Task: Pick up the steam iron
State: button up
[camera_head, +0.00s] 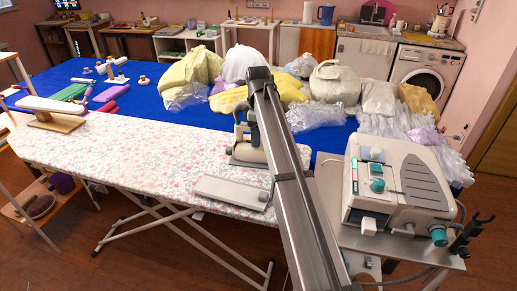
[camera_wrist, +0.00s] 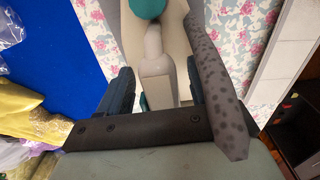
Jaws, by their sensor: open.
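The steam iron (camera_head: 246,152) stands on the flowered ironing board (camera_head: 130,150), partly hidden behind my arm in the head view. In the wrist view, the iron (camera_wrist: 153,62) shows a pale beige body with a teal part at the top. My gripper (camera_wrist: 160,78) is open, with one dark finger on each side of the iron's pale middle part. A gap shows at the left finger; whether the right finger touches is unclear. A grey speckled strip, perhaps the iron's cord, passes beside the right finger. My arm hides most of the gripper in the head view.
A flat metal rest (camera_head: 232,193) lies on the board in front of the iron. A white steam station (camera_head: 385,190) stands on a shelf at right. Bagged garments (camera_head: 335,85) crowd the blue table (camera_head: 150,97) behind. A sleeve board (camera_head: 50,110) stands at the board's left end.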

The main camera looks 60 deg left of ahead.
grip_shut()
dwell(0.6)
dwell(0.8)
